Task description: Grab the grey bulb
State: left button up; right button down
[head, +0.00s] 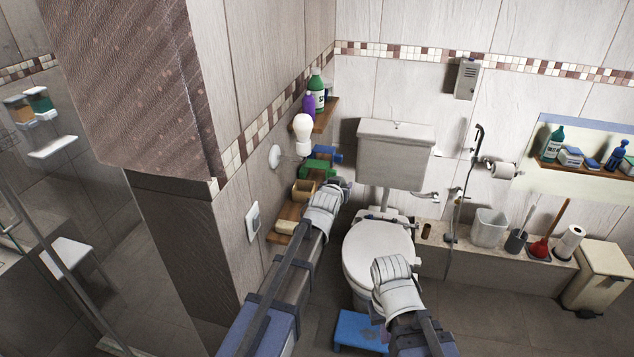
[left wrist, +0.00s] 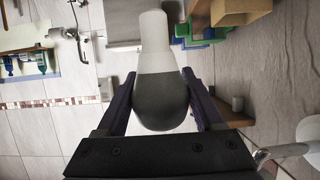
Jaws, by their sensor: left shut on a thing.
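The grey bulb (left wrist: 160,98) fills the middle of the left wrist view. It has a dark grey globe and a paler neck pointing up the picture. My left gripper (left wrist: 158,74) is shut on it, with one finger on each side of the globe. In the head view a pale bulb (head: 303,126) shows beside a round white wall plate (head: 275,157); I cannot tell whether it is the held one. My left fingers are not clear there. My right gripper (head: 383,332) is low in front of the toilet, mostly hidden by its own arm.
A wall shelf below holds a green thing (head: 318,167), a blue thing (head: 333,154) and a wooden box (head: 303,190). A higher shelf carries bottles (head: 317,92). The toilet (head: 378,250) stands to the right, with a blue step stool (head: 358,330) before it. Open floor lies at right.

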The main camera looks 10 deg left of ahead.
pick_arm(q)
jog(key=d, duration=0.9)
jog(key=shift+s+d, duration=0.2)
jog(key=shift+d, duration=0.1)
